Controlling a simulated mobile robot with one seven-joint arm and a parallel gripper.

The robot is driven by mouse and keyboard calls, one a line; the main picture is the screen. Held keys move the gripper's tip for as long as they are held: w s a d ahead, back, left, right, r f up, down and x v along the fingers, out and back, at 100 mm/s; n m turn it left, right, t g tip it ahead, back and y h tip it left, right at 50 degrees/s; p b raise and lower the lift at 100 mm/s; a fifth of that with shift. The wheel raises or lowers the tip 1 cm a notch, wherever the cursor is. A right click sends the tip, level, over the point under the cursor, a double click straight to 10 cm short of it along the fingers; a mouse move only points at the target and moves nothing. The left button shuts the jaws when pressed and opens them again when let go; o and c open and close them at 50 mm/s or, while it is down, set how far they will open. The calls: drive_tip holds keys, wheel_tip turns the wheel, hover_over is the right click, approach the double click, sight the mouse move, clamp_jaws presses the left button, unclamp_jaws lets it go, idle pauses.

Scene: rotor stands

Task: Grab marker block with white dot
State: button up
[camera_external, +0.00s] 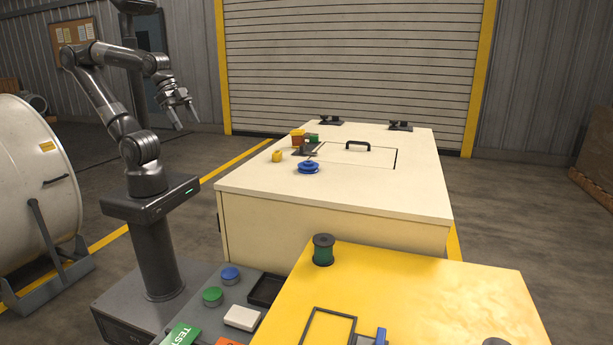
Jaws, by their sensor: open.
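I cannot make out a white dot on any block at this size. Small blocks stand at the left side of the cream cabinet top: a yellow one (277,156), an orange-red one (297,137) and a green one (313,138) partly hidden beside a dark stand. A blue upright piece (380,336) shows at the bottom edge on the yellow table; I cannot tell if it is a block. My gripper (187,123) is open and empty, raised in the air left of the cabinet and apart from everything.
The cream cabinet (330,210) has a handled panel (371,147), a blue spool (308,167) and dark stands (400,126). The yellow table (440,290) holds a green spool (323,250) and a black frame (327,327). A white drum (35,165) stands left.

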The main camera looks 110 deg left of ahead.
drive_tip(key=shift+c, duration=0.6)
drive_tip(key=n+g, duration=0.2)
drive_tip(key=g, duration=0.4)
hover_over(277, 152)
drive_tip(key=f, duration=0.7)
drive_tip(key=shift+s+a+f, duration=0.1)
drive_tip(key=shift+s+a, duration=0.05)
drive_tip(key=shift+s, duration=0.15)
drive_tip(key=shift+w+f, duration=0.15)
drive_tip(key=shift+f, duration=1.2)
drive_tip(key=shift+w+f, duration=0.15)
drive_tip(key=shift+f, duration=1.2)
drive_tip(key=shift+c, duration=0.4)
